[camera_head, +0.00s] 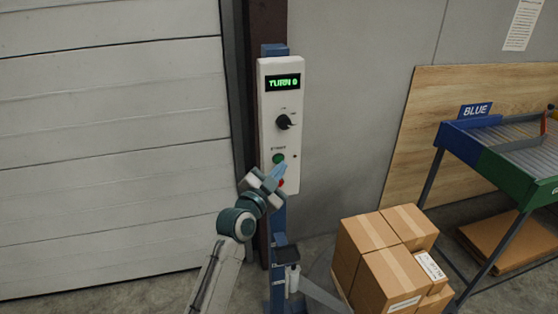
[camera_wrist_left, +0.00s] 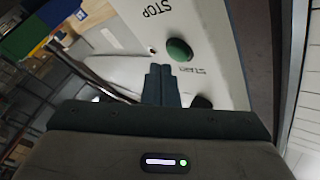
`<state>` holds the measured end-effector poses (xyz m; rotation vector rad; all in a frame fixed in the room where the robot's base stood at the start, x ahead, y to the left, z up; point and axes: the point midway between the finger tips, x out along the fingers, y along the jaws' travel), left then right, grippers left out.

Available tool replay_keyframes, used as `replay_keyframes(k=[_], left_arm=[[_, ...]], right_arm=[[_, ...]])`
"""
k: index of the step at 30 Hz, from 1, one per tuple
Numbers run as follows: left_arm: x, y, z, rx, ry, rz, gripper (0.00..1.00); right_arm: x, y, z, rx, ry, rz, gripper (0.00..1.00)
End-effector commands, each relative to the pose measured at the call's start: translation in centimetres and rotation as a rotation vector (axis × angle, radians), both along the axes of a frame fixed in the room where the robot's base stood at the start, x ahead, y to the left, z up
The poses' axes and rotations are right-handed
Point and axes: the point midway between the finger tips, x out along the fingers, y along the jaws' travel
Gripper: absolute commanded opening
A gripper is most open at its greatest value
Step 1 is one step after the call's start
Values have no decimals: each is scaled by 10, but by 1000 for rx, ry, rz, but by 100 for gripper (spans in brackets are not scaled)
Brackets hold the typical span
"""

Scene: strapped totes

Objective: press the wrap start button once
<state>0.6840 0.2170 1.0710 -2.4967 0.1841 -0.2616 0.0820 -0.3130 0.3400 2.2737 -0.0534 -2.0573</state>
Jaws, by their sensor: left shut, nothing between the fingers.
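The white control box (camera_head: 291,140) stands on a blue post. Its round green button (camera_head: 278,158) is beside a label that reads START in the left wrist view, where the green button (camera_wrist_left: 179,49) also shows. A red button (camera_head: 281,183) below it is partly hidden by my gripper. My left gripper (camera_head: 279,171) is shut and empty, its tips just below the green button in the head view. In the left wrist view my fingers (camera_wrist_left: 160,80) point beside the green button and look apart from it; the exact gap is unclear. My right gripper is out of view.
The box has a green display (camera_head: 283,83) reading TURN 0 and a black knob (camera_head: 283,121). Stacked cartons (camera_head: 391,258) stand at lower right. A roller table (camera_head: 490,150) with a BLUE sign is at right. A panelled pale door (camera_head: 110,130) fills the left.

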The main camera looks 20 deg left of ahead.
Motion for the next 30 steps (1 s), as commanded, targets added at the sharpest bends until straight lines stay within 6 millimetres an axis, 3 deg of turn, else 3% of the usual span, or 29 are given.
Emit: replay_keyframes(k=[30], left_arm=[[6, 4, -1, 1, 0, 0, 0]], right_arm=[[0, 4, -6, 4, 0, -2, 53]])
